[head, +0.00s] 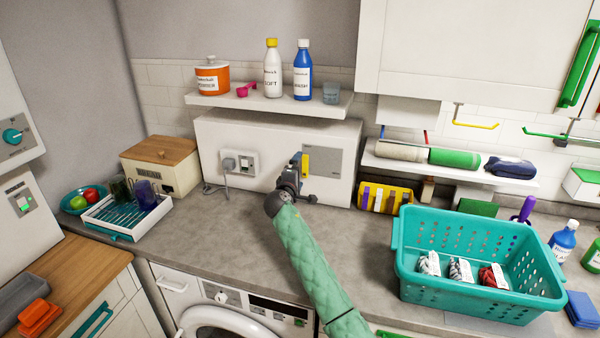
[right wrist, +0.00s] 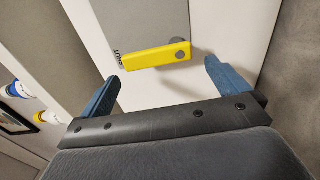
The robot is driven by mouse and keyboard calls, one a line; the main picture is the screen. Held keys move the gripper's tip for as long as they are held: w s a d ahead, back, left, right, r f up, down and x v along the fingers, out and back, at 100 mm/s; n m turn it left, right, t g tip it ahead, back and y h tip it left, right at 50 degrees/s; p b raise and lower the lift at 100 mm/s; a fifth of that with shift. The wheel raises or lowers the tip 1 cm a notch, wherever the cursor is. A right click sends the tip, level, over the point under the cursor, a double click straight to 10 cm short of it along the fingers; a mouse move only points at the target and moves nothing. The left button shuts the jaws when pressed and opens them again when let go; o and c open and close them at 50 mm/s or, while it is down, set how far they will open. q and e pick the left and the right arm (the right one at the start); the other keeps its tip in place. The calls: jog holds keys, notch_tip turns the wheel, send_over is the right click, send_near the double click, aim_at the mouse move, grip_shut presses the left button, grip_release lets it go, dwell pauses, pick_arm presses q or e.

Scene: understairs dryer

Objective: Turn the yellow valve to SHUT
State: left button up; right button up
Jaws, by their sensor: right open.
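The yellow valve (head: 306,164) is a flat lever on a grey plate on the white boxed panel below the shelf. In the head view it stands upright. In the right wrist view, the yellow lever (right wrist: 150,57) has a round pivot at its right end, and its left end lies beside the word SHUT (right wrist: 118,58). My right gripper (head: 297,164) is in front of the panel, just left of the lever. The right wrist view shows its blue fingers (right wrist: 163,70) spread wide and empty, with the lever between and beyond them. Contact is not visible. My left gripper is out of view.
A shelf (head: 240,99) with bottles overhangs the panel. A socket with a plug (head: 229,164) is to the left. A yellow bin (head: 384,198) stands right of the panel, and a teal basket (head: 410,240) is nearer right.

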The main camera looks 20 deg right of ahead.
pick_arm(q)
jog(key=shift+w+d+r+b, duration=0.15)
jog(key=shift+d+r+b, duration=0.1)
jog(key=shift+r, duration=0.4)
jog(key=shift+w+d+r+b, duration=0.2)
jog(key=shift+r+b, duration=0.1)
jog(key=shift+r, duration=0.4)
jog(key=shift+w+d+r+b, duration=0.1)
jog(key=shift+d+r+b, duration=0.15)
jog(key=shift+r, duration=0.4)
pick_arm(e)
jog(key=shift+v, duration=2.5)
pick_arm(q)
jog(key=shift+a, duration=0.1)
